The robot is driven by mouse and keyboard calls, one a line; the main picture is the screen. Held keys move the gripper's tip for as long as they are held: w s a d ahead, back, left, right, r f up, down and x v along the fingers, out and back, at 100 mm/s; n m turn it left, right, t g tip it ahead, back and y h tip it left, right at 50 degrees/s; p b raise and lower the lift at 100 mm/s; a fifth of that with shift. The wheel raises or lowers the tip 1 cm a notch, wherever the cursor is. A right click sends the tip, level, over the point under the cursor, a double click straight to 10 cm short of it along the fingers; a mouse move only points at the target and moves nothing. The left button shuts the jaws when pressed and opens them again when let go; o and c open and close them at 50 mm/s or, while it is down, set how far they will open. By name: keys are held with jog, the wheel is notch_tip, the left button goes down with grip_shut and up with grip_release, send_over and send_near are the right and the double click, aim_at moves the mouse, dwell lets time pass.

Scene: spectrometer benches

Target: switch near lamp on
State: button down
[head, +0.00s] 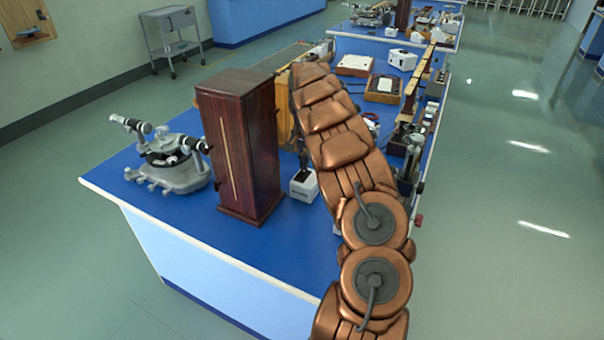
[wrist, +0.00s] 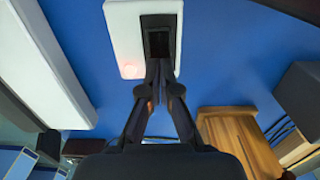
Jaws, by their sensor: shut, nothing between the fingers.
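A small white switch box (head: 304,186) stands on the blue bench top, just right of a tall dark-red wooden cabinet (head: 236,150). In the wrist view the white box (wrist: 122,40) shows at the top, with a black rocker switch (wrist: 159,38) in its face. A faint reddish glow (wrist: 130,68) shows on the box, left of the switch. My gripper (wrist: 159,76) is shut and empty, its fingertips at the lower edge of the switch. I cannot tell whether they touch it. In the head view my arm mostly hides the gripper. No lamp is clearly recognisable.
A grey spectrometer (head: 172,160) stands left of the cabinet. White boxes and instruments (head: 384,88) fill the bench behind and right of my arm. In the wrist view a long white object (wrist: 45,65) lies left and a wooden block (wrist: 235,140) right.

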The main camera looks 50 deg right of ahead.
jog(key=shift+r+p, duration=0.45)
jog(key=shift+r, duration=2.6)
